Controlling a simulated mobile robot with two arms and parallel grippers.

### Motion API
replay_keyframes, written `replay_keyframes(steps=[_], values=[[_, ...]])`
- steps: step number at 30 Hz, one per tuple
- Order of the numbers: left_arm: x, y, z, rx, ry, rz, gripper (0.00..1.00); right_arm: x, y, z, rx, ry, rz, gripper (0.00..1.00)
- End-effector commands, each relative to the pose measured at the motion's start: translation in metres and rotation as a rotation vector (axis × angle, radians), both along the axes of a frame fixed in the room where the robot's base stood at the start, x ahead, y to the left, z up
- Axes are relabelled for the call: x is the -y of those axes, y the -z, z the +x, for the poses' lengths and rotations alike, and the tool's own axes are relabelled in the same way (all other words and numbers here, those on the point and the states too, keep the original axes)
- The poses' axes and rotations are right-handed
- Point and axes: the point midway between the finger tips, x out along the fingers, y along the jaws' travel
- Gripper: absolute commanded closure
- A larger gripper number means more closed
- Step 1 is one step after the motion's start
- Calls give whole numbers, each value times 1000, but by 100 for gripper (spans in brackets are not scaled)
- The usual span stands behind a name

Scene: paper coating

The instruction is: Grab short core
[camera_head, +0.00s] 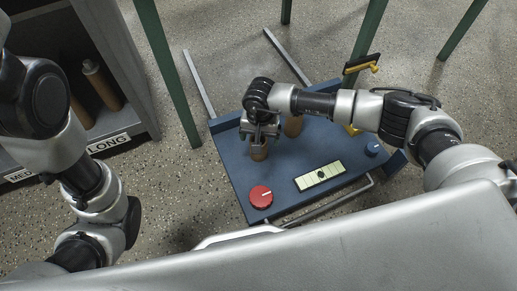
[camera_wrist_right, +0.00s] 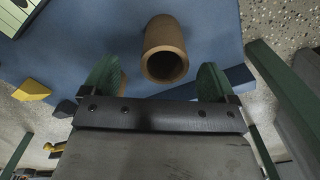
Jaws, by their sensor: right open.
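A brown cardboard core (camera_head: 259,152) stands on the blue panel (camera_head: 231,157), just below my right gripper (camera_head: 260,132) in the head view. The gripper hides its upper part. In the right wrist view a hollow brown core (camera_wrist_right: 165,48) shows its open end towards the camera. It lies between and just beyond the two green fingertips of my right gripper (camera_wrist_right: 158,80), which are apart on either side. A gap shows between the core and each finger. A second brown core (camera_head: 293,125) stands behind the right arm, partly hidden. My left arm is at the left, its gripper out of view.
The panel carries a red knob (camera_head: 260,196), a pale green gauge strip (camera_head: 320,175) and a blue knob (camera_head: 373,149). A grey shelf at the left has a LONG label (camera_head: 108,143) and holds brown cores (camera_head: 102,84). Green posts (camera_head: 168,75) stand around the panel.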

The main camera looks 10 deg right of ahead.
Motion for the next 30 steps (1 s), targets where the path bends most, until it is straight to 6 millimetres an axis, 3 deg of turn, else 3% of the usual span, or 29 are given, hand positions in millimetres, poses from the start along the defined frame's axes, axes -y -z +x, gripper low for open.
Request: replay_keyframes(steps=[6, 13, 21, 23, 30], values=[[0, 11, -9, 29, -1, 1, 57, -3, 21, 2, -1, 1, 1, 12], [0, 37, -8, 24, -1, 1, 57, -4, 50, 5, -1, 1, 1, 12], [0, 37, -8, 24, -1, 1, 57, -4, 50, 5, 1, 1, 2, 12], [0, 37, -8, 25, -1, 2, 57, -4, 50, 5, 1, 1, 2, 18], [1, 37, -8, 25, -1, 2, 57, -4, 50, 5, -1, 1, 1, 55]])
